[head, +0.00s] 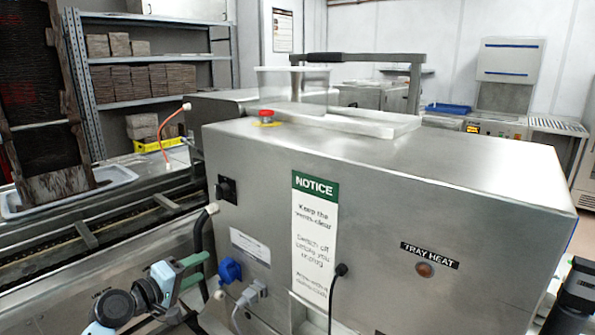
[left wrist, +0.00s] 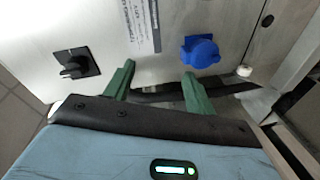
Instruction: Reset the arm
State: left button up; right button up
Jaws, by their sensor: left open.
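My left gripper (head: 202,269) is open, with green fingers, in front of the left end of the steel machine (head: 390,200). In the left wrist view its fingers (left wrist: 158,74) are spread and nothing is clearly gripped. A black bar (head: 197,232) with a white end hangs down at the machine's left corner, its lower part hidden by the gripper. A black bar (left wrist: 232,89) also shows by the fingertips in the left wrist view; I cannot tell whether they touch it. A black rotary switch (head: 227,189) and a blue socket (head: 230,271) are on the panel.
A grey plug (head: 250,293) and a black cable (head: 333,290) stick out of the panel. A red button (head: 267,116) sits on top. A chain conveyor (head: 100,231) runs in from the left. A shelf (head: 150,103) with brown blocks stands behind.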

pick_arm(q)
jog(key=s+d+f+m+g+y, duration=0.1)
jog(key=s+f+m+g+y, duration=0.1)
jog(key=s+f, duration=0.9)
jog(key=s+d+f+m+g+y, duration=0.1)
jog(key=s+d+f+m+y, duration=0.1)
jog(key=s+f, duration=0.95)
jog(key=s+d+f+m+g+y, duration=0.1)
jog(key=s+f+m, duration=0.2)
jog(key=s, duration=0.8)
jog(key=s+d+f+m+g+y, duration=0.1)
jog(key=s+f, duration=0.4)
jog(key=s, duration=0.7)
jog(key=shift+s+f+m+y, duration=0.15)
jog(key=shift+f+m+y, duration=0.15)
jog(key=shift+m, duration=0.6)
jog(key=c, duration=0.4)
jog(key=shift+d, duration=0.1)
